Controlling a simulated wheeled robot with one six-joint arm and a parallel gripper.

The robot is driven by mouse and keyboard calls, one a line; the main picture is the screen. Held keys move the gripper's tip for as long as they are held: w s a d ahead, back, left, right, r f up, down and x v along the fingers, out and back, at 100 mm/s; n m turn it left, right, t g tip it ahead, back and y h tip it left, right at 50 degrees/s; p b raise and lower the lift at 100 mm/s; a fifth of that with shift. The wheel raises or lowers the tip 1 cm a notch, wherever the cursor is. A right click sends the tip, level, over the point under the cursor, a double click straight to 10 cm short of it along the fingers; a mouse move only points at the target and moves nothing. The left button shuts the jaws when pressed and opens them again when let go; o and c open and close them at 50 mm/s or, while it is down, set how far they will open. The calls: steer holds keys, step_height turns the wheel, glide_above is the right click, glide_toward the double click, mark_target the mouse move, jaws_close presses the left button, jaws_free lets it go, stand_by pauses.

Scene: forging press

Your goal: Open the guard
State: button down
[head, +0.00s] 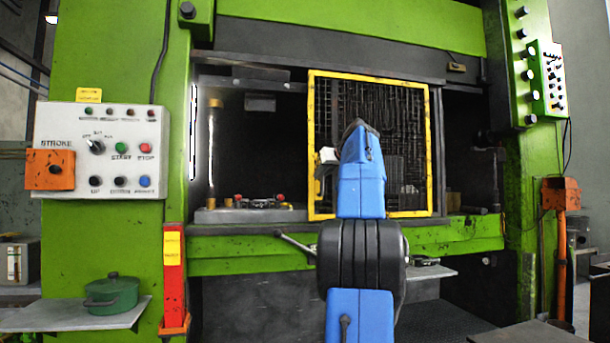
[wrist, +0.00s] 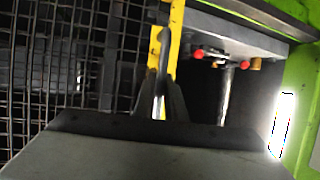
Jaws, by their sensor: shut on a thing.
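The guard (head: 429,150) is a dark wire mesh panel in a yellow frame. It stands upright in the press opening, covering its middle and right part, while the left part of the opening is uncovered. My gripper (wrist: 163,95) is shut on the left upright of the guard's yellow frame, which shows between its fingers in the wrist view. In the head view my blue arm covers the middle of the guard and most of the gripper; a pale piece of it shows by the left upright. Whether it holds a handle or the bare frame I cannot tell.
A control panel (head: 103,150) is on the green left column. Inside the opening, at left, is a grey ledge with red knobs (head: 281,197). A lever (head: 296,243) sticks out below the opening. A green pot (head: 111,294) sits on a low shelf at left.

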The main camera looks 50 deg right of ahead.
steer(key=shift+s+d, duration=0.45)
steer(key=shift+d, duration=0.2)
steer(key=shift+s+d, duration=0.4)
steer(key=shift+d, duration=0.2)
steer(key=c, duration=1.8)
jaws_free()
steer(key=v, duration=1.7)
steer(key=shift+s+r, duration=0.15)
steer(key=shift+r, duration=0.05)
